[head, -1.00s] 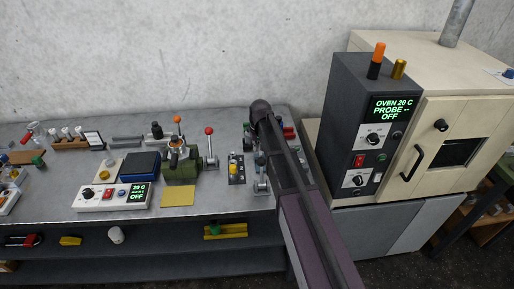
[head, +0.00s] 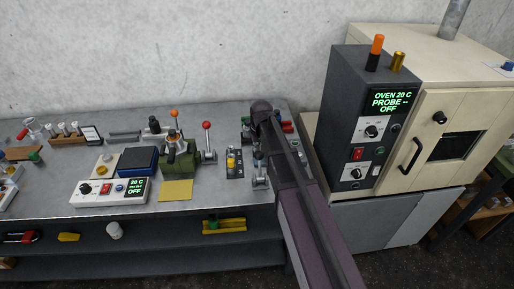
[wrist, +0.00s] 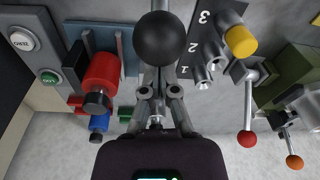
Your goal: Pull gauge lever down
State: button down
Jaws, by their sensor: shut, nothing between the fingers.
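A lever with a large black ball knob (wrist: 163,38) stands in the wrist view, its metal stem running to the top edge. My gripper (wrist: 158,68) is shut and empty, and its fingertips are largely hidden behind the ball. I cannot tell whether they touch it. A red-ball lever (head: 207,125) and an orange-tipped lever (head: 174,114) stand further left. No label shows which is the gauge lever.
A panel marked 1, 2, 3 with a yellow knob (wrist: 241,41) is close on the right in the wrist view. A red cylinder (wrist: 101,77) and a blue one (wrist: 99,122) are close on the left. The dark oven control box (head: 358,125) stands right of my arm.

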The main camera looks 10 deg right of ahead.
jog(key=shift+s, duration=0.15)
jog(key=shift+s+r+t, duration=0.2)
jog(key=shift+t, duration=0.1)
